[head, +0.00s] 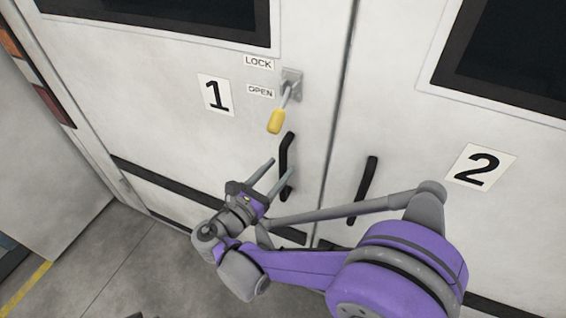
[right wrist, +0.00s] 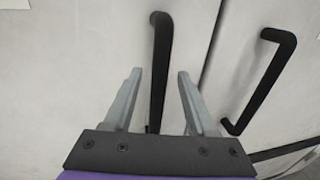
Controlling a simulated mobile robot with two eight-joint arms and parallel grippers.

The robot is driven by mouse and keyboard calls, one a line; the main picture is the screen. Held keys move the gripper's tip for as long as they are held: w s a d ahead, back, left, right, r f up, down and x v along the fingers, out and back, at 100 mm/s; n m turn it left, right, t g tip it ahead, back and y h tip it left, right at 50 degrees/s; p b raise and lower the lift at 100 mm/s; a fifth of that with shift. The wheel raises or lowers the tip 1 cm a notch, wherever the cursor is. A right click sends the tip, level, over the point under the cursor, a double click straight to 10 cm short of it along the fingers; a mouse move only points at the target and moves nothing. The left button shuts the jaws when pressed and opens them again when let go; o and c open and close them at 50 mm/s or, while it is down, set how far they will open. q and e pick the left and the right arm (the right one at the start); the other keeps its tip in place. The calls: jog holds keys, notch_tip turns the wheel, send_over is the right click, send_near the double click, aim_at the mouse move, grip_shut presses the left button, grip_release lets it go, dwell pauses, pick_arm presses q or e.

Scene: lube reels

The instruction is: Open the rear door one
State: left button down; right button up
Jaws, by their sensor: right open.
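The rear door one (head: 160,110) is white with a "1" sign (head: 215,95) and stands shut, flush with its neighbour. Its black vertical handle (head: 284,152) is near the door seam. Above it, a lever with a yellow grip (head: 276,121) points down, its grip below the "OPEN" label. My right gripper (head: 282,167) is open at the handle. In the right wrist view the handle (right wrist: 161,60) appears between the two spread fingers, with gaps on both sides; how deep it sits between them is unclear. My left gripper is out of view.
Door two (head: 420,130), with a "2" sign (head: 479,166) and its own black handle (head: 362,190), is just right of the seam. A grey panel (head: 45,165) stands at the left. The floor (head: 140,265) at lower left looks clear.

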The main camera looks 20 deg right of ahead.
jog(key=shift+x, duration=1.45)
grip_shut()
dwell(0.3)
